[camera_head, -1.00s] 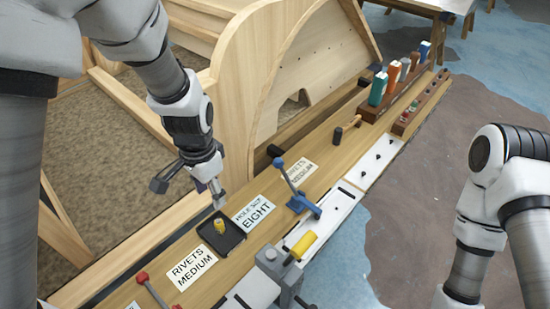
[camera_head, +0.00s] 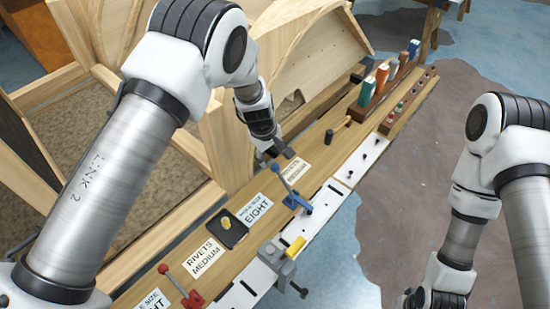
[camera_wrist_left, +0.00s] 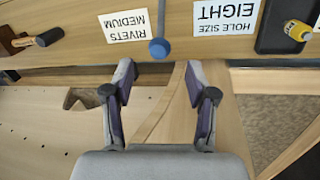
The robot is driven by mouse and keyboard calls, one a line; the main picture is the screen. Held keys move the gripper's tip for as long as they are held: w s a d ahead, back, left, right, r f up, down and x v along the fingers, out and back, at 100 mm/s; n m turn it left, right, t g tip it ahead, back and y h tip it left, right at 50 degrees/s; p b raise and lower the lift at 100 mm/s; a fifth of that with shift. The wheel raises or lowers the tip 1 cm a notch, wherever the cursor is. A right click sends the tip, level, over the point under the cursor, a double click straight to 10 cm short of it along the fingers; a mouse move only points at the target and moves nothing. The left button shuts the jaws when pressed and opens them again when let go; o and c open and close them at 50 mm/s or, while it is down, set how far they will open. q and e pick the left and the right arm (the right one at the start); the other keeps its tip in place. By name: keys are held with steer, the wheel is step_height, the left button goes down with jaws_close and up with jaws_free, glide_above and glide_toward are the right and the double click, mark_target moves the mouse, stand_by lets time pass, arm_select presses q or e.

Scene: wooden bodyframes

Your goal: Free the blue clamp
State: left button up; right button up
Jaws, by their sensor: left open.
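The blue clamp (camera_head: 297,201) sits on the wooden ledge, its lever standing up at a tilt with a blue knob at the top. In the left wrist view its blue knob (camera_wrist_left: 159,48) lies just beyond the gap between my fingertips. My left gripper (camera_head: 275,152) is open and empty, close behind the clamp's knob and above the ledge. In the left wrist view both fingers of my left gripper (camera_wrist_left: 158,75) are spread apart, not touching the knob. The clamp's base is out of the wrist view. My right arm is at the right edge; its gripper does not show.
A black tray (camera_head: 218,238) with a yellow piece (camera_head: 226,223) stands left of the clamp. A red clamp (camera_head: 193,300) and a grey vise (camera_head: 273,256) are nearer. A rack of coloured boxes (camera_head: 374,109) stands farther along. The curved wooden frame (camera_head: 228,145) rises behind the ledge.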

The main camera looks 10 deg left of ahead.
mark_target(275, 165)
arm_select(q)
steer(key=f, duration=0.2)
steer(key=f+p, duration=0.1)
steer(key=f, duration=0.1)
steer(key=w+d+f, duration=0.1)
steer(key=f, duration=0.1)
steer(key=shift+f, duration=0.1)
steer(key=shift+f+p, duration=0.3)
steer(key=shift+f, duration=0.2)
jaws_close()
